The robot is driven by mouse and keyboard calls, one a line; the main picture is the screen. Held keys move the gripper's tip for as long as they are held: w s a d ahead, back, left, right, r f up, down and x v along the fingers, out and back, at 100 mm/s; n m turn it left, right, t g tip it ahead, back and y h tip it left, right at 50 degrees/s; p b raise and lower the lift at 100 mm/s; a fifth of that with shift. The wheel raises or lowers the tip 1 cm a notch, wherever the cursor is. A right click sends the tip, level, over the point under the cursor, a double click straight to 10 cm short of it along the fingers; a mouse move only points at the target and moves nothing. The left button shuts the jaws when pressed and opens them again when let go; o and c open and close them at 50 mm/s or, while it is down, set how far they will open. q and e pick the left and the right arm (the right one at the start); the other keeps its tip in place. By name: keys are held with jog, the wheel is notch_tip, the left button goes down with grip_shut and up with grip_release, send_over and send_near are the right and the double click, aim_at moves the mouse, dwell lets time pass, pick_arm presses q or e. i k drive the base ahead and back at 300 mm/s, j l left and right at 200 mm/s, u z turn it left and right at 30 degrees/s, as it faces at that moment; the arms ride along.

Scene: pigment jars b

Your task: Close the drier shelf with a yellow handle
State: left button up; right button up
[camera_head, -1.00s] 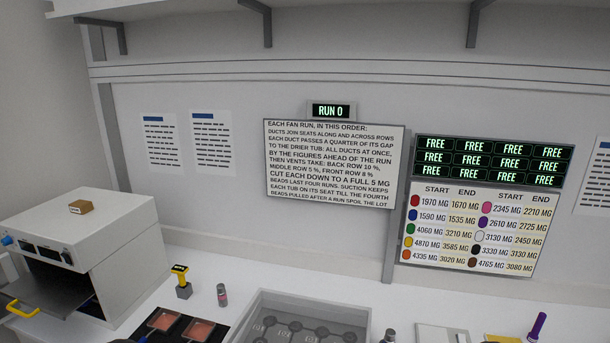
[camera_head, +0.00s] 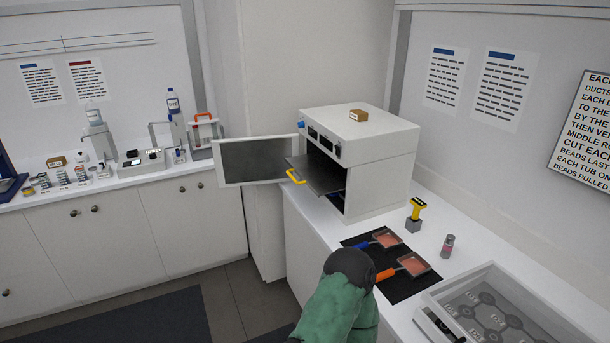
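The drier (camera_head: 385,165) is a white box on the counter, with its door (camera_head: 258,161) swung open to the left. Its dark shelf (camera_head: 322,176) is slid out of the front opening. The yellow handle (camera_head: 295,177) is on the shelf's front edge, beside the open door. A green-sleeved arm of mine with a dark rounded joint (camera_head: 348,265) comes up from the bottom, in front of the counter, apart from the handle. I cannot tell which arm it is. Neither gripper's fingers can be seen.
A small brown block (camera_head: 358,115) lies on the drier. A yellow-topped tool (camera_head: 415,214), a small jar (camera_head: 447,246) and two pink-filled pans on a black mat (camera_head: 399,288) stand right of it. A grey tray (camera_head: 425,299) is farther right. Floor (camera_head: 240,300) is free at left.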

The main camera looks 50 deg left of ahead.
aim_at(322, 174)
jog(key=u, duration=1.55)
